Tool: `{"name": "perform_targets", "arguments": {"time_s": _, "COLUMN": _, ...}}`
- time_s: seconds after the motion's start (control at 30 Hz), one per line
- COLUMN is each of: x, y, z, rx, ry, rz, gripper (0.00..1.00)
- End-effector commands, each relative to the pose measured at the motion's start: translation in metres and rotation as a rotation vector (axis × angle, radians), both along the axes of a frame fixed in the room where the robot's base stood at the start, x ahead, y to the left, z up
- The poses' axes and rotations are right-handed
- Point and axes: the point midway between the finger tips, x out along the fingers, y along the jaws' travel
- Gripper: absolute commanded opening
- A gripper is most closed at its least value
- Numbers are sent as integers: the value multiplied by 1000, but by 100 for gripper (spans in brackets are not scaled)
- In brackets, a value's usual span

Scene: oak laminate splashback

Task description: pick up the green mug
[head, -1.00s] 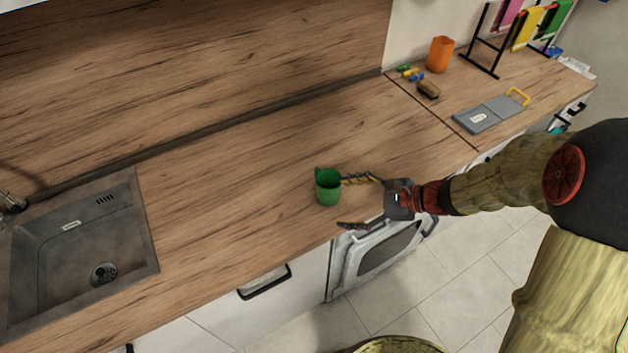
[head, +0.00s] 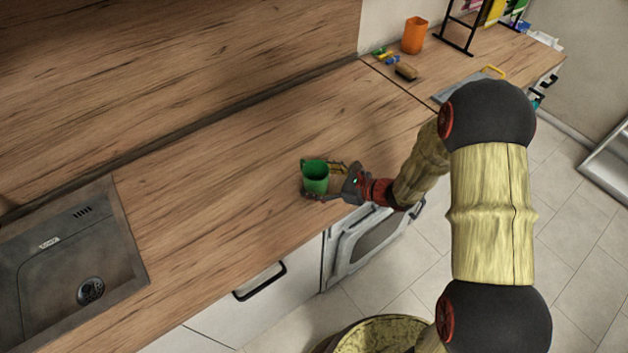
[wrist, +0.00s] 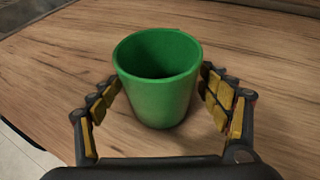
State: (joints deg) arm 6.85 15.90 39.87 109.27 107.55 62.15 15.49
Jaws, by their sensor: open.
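The green mug (head: 315,178) stands upright on the wooden counter (head: 230,180), near its front edge. In the wrist view the mug (wrist: 158,85) is empty inside, and its far lower part is hidden by its own wall. My gripper (head: 325,182) is open at the mug, with one finger on each side of it. In the wrist view my gripper (wrist: 162,98) has its yellow-padded fingertips beside the mug's wall. A narrow gap shows at the right finger; I cannot tell whether the left one touches.
A sink (head: 75,265) is at the left. An orange cup (head: 415,35), a sponge (head: 405,71) and a grey board (head: 465,85) are at the far right. An oven (head: 370,240) is below the counter. The counter around the mug is clear.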

Motion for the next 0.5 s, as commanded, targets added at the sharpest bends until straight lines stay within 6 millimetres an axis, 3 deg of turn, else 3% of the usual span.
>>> {"name": "perform_targets", "arguments": {"time_s": 0.33, "x": 5, "y": 8, "z": -3, "rx": 0, "ry": 0, "rz": 0, "gripper": 77}}
{"name": "perform_targets", "arguments": {"time_s": 0.5, "x": 5, "y": 7, "z": -3, "rx": 0, "ry": -1, "rz": 0, "gripper": 68}}
